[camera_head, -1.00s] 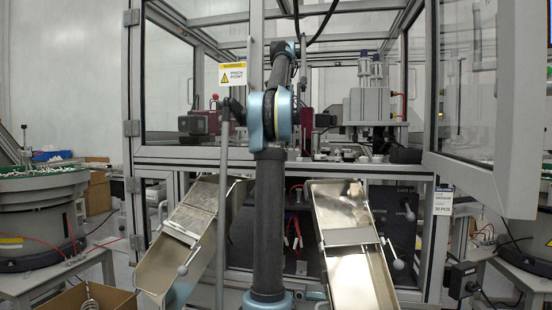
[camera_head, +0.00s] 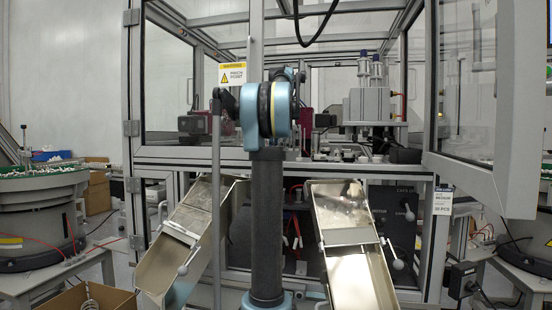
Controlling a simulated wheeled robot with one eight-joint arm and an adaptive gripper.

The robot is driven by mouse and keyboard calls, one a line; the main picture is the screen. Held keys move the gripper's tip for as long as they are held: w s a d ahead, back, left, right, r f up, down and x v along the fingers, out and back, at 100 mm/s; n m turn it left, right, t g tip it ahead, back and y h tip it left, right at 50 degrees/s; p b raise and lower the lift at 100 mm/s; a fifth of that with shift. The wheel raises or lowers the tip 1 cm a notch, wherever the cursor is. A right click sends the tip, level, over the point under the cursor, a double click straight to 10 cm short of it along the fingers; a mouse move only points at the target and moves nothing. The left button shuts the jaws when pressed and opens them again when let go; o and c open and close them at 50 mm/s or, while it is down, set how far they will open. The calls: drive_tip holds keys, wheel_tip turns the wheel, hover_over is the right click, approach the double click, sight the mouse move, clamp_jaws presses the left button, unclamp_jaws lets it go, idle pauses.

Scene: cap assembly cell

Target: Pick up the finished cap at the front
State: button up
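I cannot make out a finished cap for certain. Small pale parts (camera_head: 350,154) sit on the machine deck behind the frame's lower opening, too small to identify. My arm rises upright in the middle of the view, and its upper links point away behind the blue joint. My gripper cannot be made out; it is out of view or hidden behind the arm.
Two metal chutes, left (camera_head: 172,262) and right (camera_head: 357,275), slope down from the machine. An open glazed door (camera_head: 480,100) stands at right. Bowl feeders stand at left (camera_head: 38,215) and right. A cardboard box (camera_head: 62,300) is at lower left.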

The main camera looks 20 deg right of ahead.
drive_tip(key=shift+f, duration=0.3)
drive_tip(key=shift+c, duration=0.2)
drive_tip(key=c, duration=0.7)
drive_tip(key=shift+r, duration=0.15)
